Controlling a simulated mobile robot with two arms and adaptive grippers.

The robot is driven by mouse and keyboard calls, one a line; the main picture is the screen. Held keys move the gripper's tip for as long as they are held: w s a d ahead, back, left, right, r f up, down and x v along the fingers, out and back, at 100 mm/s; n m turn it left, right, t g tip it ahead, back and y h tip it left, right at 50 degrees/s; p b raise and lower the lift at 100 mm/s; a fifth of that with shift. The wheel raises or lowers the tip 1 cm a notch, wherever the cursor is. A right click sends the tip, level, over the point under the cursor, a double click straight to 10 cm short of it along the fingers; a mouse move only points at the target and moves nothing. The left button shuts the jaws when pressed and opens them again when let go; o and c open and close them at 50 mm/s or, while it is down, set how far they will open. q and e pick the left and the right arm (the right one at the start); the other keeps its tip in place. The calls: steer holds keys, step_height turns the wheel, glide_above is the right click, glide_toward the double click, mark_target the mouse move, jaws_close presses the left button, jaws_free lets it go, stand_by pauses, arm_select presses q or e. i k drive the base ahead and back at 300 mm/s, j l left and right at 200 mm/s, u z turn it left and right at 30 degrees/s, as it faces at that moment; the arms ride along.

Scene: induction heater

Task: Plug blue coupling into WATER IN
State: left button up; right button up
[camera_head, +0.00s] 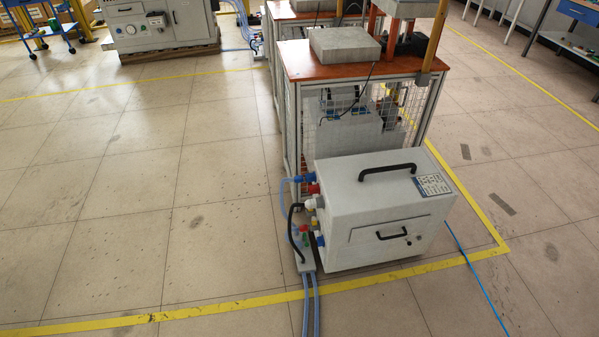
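A light grey box-shaped machine (375,205) with black handles stands on the floor right of centre. Its left side carries several fittings: a blue one (298,180), a red one (314,188), a white one (310,204) and a lower blue one (320,239). A pale blue hose (283,195) bends down from the upper blue fitting. I cannot tell which blue part is the coupling, or whether it is seated. No WATER IN lettering is readable. Neither of my grippers is in view.
A grey floor block (306,263) with small coloured parts and blue hoses (306,305) lies left of the machine. A caged workbench (305,70) stands behind. Yellow floor tape (220,308) runs in front. The tiled floor at left is clear.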

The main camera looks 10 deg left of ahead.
mark_target(298, 178)
steer(key=i+j+z, duration=0.1)
steer(key=i+j, duration=0.3)
steer(key=j, duration=0.25)
steer(key=i+j+z, duration=0.15)
steer(key=j, duration=0.2)
steer(key=i+j, duration=0.2)
steer(key=j, duration=0.15)
steer(key=i+j+z, duration=0.15)
steer(key=j, duration=0.2)
steer(key=i+j, duration=0.2)
steer(key=j, duration=0.15)
steer(key=i+j+z, duration=0.15)
steer(key=j, duration=0.2)
